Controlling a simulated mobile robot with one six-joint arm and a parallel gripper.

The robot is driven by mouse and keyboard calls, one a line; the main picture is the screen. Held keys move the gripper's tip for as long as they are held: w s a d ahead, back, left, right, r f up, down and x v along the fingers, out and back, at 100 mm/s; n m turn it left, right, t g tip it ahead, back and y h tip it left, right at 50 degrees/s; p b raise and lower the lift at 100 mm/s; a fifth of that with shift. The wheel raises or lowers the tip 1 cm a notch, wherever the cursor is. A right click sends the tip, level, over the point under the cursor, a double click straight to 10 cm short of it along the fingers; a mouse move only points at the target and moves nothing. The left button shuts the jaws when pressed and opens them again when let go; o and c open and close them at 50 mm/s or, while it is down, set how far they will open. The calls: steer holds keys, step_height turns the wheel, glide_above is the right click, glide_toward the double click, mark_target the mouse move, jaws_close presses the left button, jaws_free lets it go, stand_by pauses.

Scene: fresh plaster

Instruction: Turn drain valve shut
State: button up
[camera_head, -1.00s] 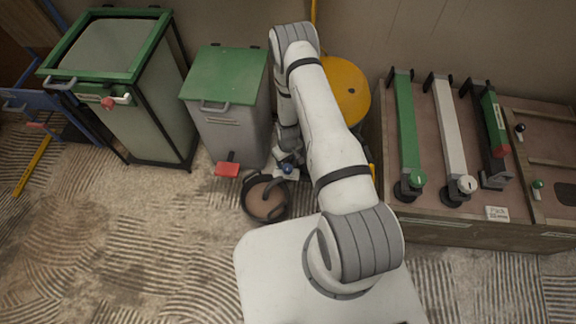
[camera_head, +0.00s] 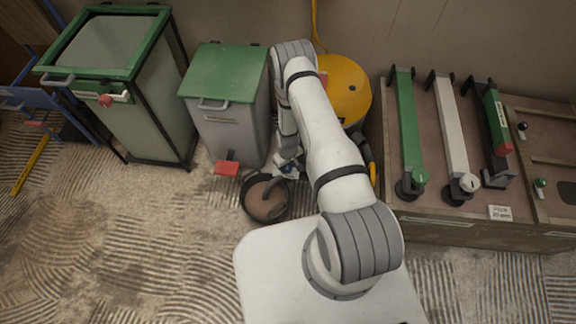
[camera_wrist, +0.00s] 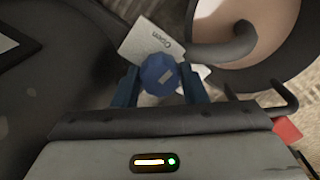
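The drain valve's dark blue faceted knob (camera_wrist: 159,74) is near the middle of the wrist view, with a pale label plate reading "Open" (camera_wrist: 150,45) beside it. My gripper (camera_wrist: 160,85) has its two blue fingers on either side of the knob, very close to it. I cannot tell whether they press on it. In the head view my gripper (camera_head: 288,168) is low beside the yellow machine (camera_head: 346,88), and the knob is hidden there.
A round dark-rimmed pan (camera_head: 262,210) stands on the floor just in front, with a dark curved pipe over it. A grey bin with a green lid (camera_head: 226,72) and red pedal (camera_head: 227,168) is to the left. A workbench (camera_head: 430,225) is at right.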

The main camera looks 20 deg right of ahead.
steer(key=c, duration=0.5)
steer(key=shift+m+b, duration=0.3)
steer(key=shift+m, duration=0.1)
steer(key=shift+f+m+b, duration=0.1)
steer(key=shift+m+b, duration=0.4)
steer(key=shift+m, duration=0.5)
steer(key=m+b, duration=0.1)
steer(key=m, duration=0.3)
steer(key=shift+w+a+m+b, duration=0.1)
steer(key=shift+m+b, duration=0.2)
steer(key=shift+b, duration=0.05)
steer(key=m+b, duration=0.1)
steer(key=m, duration=0.4)
steer(key=shift+m+b, duration=0.65)
steer(key=shift+m, duration=1.85)
steer(key=shift+w, duration=0.1)
steer(key=o, duration=1)
